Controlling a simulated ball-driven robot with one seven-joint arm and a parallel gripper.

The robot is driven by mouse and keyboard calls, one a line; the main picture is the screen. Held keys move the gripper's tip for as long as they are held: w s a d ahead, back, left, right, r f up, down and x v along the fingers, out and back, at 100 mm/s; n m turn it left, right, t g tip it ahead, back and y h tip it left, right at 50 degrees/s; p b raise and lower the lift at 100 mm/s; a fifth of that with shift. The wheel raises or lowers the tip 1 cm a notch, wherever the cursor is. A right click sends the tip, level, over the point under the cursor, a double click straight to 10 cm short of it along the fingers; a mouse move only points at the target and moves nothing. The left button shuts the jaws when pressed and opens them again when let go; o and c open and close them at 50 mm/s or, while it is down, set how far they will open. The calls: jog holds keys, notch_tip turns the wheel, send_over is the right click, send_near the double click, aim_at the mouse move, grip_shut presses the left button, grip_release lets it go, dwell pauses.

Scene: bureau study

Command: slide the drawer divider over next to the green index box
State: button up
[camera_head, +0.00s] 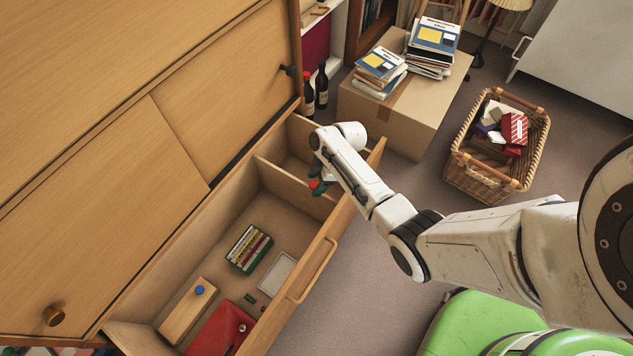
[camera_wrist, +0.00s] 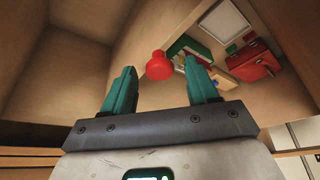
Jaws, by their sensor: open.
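The drawer divider (camera_head: 285,184) is an upright wooden panel standing across the open drawer, toward its far end. A red knob (camera_wrist: 159,65) sits at its top edge. The green index box (camera_head: 249,249), filled with coloured cards, stands near the middle of the drawer floor, well apart from the divider. It also shows in the wrist view (camera_wrist: 186,46), beyond the knob. My gripper (camera_head: 316,186) is open at the divider, with its green fingers on either side of the red knob. In the head view my arm hides part of the divider. Whether the fingers touch the knob I cannot tell.
Between divider and index box the drawer floor is bare. Nearer lie a white tray (camera_head: 277,272), a wooden block with a blue knob (camera_head: 188,311) and a red box (camera_head: 219,331). The drawer front (camera_head: 322,252) borders the right. A carton (camera_head: 390,112) and basket (camera_head: 497,145) stand outside.

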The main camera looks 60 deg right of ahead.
jog(key=shift+c, duration=0.2)
grip_shut()
dwell(0.4)
